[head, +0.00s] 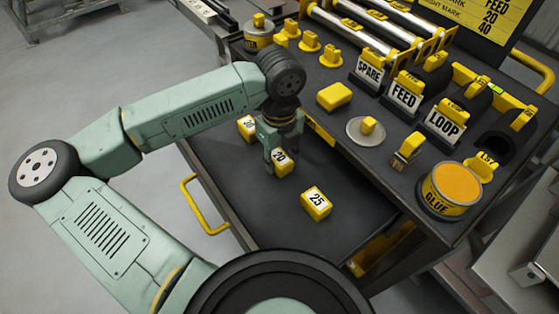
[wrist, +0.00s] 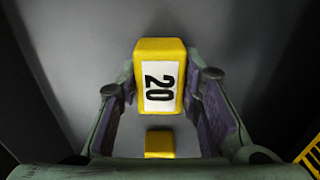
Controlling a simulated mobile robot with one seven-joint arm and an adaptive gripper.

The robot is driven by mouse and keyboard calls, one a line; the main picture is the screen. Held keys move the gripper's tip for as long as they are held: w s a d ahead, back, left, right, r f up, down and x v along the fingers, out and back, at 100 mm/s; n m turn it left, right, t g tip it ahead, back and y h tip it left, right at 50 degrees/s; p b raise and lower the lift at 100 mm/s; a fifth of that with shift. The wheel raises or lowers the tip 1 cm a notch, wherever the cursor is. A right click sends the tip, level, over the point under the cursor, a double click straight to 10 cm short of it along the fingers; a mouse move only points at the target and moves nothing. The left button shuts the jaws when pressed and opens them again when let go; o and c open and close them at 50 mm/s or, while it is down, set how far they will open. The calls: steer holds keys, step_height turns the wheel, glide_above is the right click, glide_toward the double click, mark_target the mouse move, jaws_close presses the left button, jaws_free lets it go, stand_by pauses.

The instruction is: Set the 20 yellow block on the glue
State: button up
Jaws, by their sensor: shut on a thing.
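The yellow block with a white label reading 20 (head: 281,162) is between the fingers of my gripper (head: 283,158), over the dark lower shelf. In the wrist view the same 20 block (wrist: 160,80) shows its label upward, with the purple finger pads of my gripper (wrist: 160,112) on both sides. My gripper is shut on it. Whether the block touches the shelf I cannot tell. The glue tin (head: 450,191), with an orange top and a GLUE label, stands at the right front of the upper bench top.
A yellow 25 block (head: 316,202) lies on the lower shelf (head: 255,215), and another yellow block (head: 247,127) sits behind my gripper. A brush (head: 407,149), a round plate (head: 363,132) and SPARE, FEED and LOOP signs (head: 404,95) stand on the upper bench, left of and behind the glue.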

mark_target(280, 158)
steer(key=shift+r+p, duration=1.05)
steer(key=shift+r, duration=2.2)
steer(key=shift+s, duration=0.1)
